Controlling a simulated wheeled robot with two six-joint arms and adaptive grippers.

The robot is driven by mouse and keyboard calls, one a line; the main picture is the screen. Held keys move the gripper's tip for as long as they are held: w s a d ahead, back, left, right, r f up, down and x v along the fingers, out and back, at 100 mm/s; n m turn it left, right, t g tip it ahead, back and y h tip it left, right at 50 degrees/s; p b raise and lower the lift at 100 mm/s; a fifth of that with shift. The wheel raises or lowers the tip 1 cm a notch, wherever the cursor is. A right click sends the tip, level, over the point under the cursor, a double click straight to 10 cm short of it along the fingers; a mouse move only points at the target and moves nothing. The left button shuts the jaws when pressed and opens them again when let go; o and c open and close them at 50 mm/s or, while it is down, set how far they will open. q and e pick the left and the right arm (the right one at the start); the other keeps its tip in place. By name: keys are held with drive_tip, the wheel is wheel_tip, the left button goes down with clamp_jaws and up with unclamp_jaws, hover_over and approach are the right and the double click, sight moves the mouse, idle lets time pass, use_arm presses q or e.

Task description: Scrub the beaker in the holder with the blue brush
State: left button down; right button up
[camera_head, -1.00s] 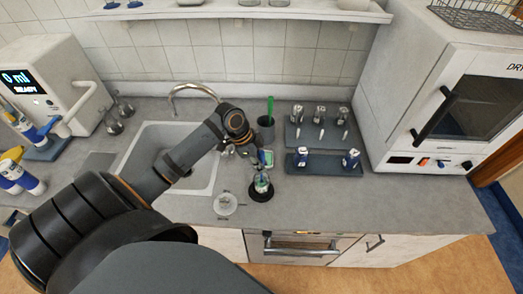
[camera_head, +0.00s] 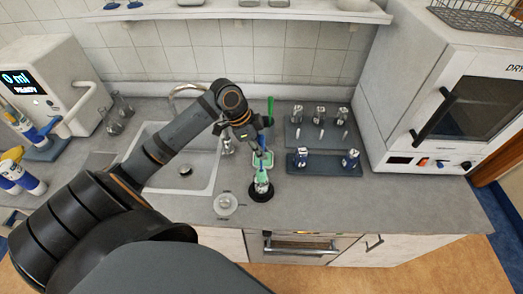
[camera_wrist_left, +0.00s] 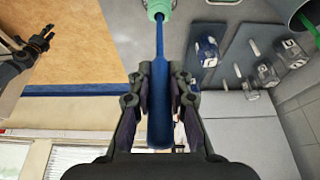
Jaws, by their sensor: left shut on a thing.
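My left gripper (camera_head: 258,150) is shut on the blue handle of the blue brush (camera_wrist_left: 160,75). The brush points down at the beaker (camera_head: 262,182), a small clear vessel with a greenish tint, standing upright in a round black holder (camera_head: 261,196). In the left wrist view the thin blue shaft runs to a green ring-like part (camera_wrist_left: 158,6) at the top edge. The bristle end is hard to make out, so I cannot tell how deep it sits in the beaker. My right gripper (camera_wrist_left: 46,37) shows empty at the upper left of the left wrist view, its fingers apart.
A dark cup holding a green brush (camera_head: 270,108) stands behind the gripper. Blue-grey racks (camera_head: 345,168) with small bottles are to the right. A clear round dish (camera_head: 226,205) lies left of the holder. The sink (camera_head: 200,185) is at left; the counter's right front is free.

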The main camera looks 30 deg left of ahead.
sight(259, 136)
use_arm(q)
drive_tip(key=shift+r, duration=2.15)
